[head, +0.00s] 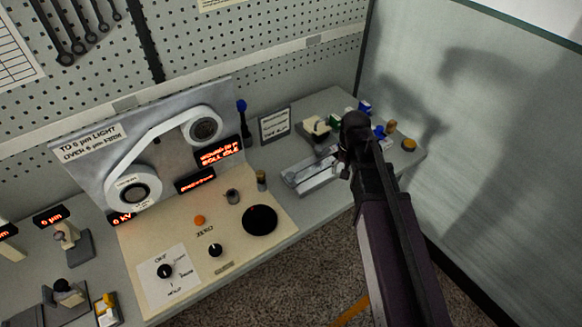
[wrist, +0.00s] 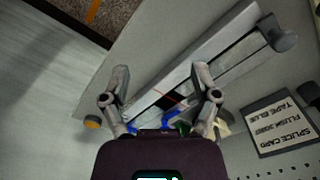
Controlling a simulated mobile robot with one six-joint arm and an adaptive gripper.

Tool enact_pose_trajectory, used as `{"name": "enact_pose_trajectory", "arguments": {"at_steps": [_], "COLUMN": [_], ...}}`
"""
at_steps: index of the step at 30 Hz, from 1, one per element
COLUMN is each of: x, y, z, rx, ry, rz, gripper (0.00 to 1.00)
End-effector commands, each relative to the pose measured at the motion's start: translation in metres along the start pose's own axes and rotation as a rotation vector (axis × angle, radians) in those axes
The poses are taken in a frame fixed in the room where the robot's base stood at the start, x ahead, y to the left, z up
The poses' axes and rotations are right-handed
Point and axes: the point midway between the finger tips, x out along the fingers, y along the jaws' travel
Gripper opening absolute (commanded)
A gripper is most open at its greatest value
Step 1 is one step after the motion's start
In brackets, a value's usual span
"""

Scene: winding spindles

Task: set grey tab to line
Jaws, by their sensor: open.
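A pale grey metal splice block (head: 310,173) with a long rail lies on the bench, just left of my gripper (head: 343,166) in the head view. In the wrist view the block (wrist: 215,52) runs diagonally under my gripper (wrist: 160,72). A thin red line (wrist: 172,97) crosses the block between the fingers. A dark grey rounded piece (wrist: 282,38) sits at the block's upper right end. I cannot tell which part is the grey tab.
A splice card (wrist: 280,124) stands beside the block; it also shows in the head view (head: 274,125). Small blue, green and yellow items crowd the bench behind my gripper, including a yellow-orange knob (head: 409,144). A control panel (head: 280,218) lies to the left.

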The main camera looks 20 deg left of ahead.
Motion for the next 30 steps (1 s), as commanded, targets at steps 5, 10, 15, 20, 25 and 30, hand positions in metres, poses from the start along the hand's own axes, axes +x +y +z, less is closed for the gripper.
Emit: {"name": "enact_pose_trajectory", "arguments": {"at_steps": [5, 10, 15, 20, 25, 30], "x": [-0.030, -0.049, -0.061, -0.064, -0.063, -0.063], "y": [-0.064, -0.119, -0.158, -0.173, -0.174, -0.174], "z": [-0.014, -0.018, -0.017, -0.015, -0.014, -0.014], "rx": [-0.019, -0.029, -0.034, -0.035, -0.034, -0.035], "ry": [0.000, 0.000, 0.000, 0.000, 0.000, 0.000], "rz": [0.000, 0.000, 0.000, 0.000, 0.000, 0.000], "gripper": [0.79, 0.79, 0.79, 0.79, 0.79, 0.79]}}
